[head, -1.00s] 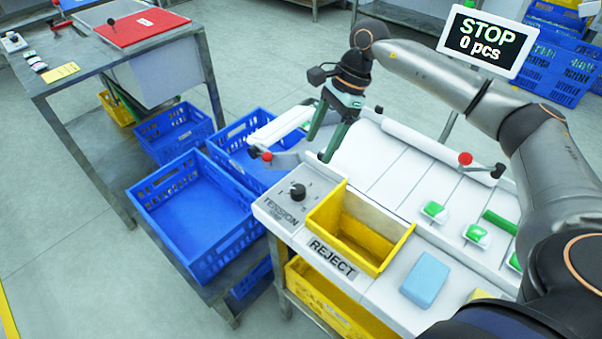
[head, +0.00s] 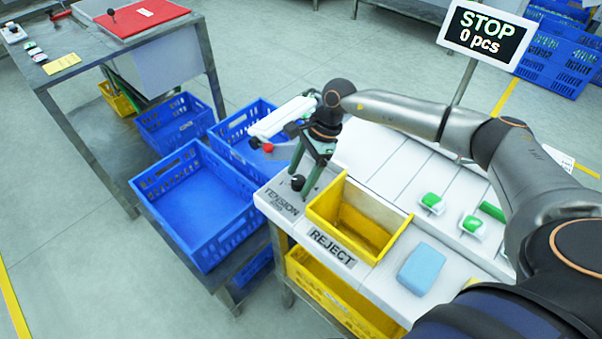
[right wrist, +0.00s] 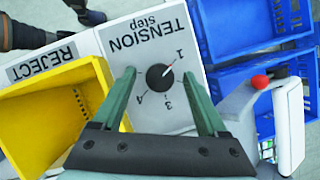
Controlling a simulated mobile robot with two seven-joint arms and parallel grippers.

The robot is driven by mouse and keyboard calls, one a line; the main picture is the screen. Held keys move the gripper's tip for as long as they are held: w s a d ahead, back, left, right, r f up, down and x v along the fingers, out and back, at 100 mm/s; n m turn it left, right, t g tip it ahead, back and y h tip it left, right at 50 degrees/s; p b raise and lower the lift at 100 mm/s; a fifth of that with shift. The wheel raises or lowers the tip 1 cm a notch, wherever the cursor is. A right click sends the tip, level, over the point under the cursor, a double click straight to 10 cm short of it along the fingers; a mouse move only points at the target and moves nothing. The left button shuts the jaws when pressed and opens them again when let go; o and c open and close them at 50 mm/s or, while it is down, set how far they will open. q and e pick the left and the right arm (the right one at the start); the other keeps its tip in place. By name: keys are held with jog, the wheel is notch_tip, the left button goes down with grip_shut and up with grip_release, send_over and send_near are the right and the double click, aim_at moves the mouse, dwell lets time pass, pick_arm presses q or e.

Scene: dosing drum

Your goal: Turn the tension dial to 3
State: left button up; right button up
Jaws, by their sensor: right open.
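The tension dial (right wrist: 158,79) is a round black knob on a white panel marked "TENSION step". Its pale pointer is directed at the 1. The 3 and 4 are also legible around it; no 2 is visible. In the head view the dial (head: 297,183) sits at the near left corner of the machine. My right gripper (right wrist: 159,69) is open, with one green finger on each side of the dial and gaps to it. In the head view my right gripper (head: 303,181) points down over the dial. My left gripper is not in view.
A yellow reject bin (head: 320,208) stands right beside the dial panel. A red-knobbed lever (head: 268,148) is close behind the gripper. Blue crates (head: 200,262) stand to the left. A blue block (head: 421,270) lies right of the bin. The display (head: 487,32) reads STOP, 0 pcs.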

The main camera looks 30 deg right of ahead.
grip_shut()
dwell(0.5)
jog(key=shift+m, duration=0.3)
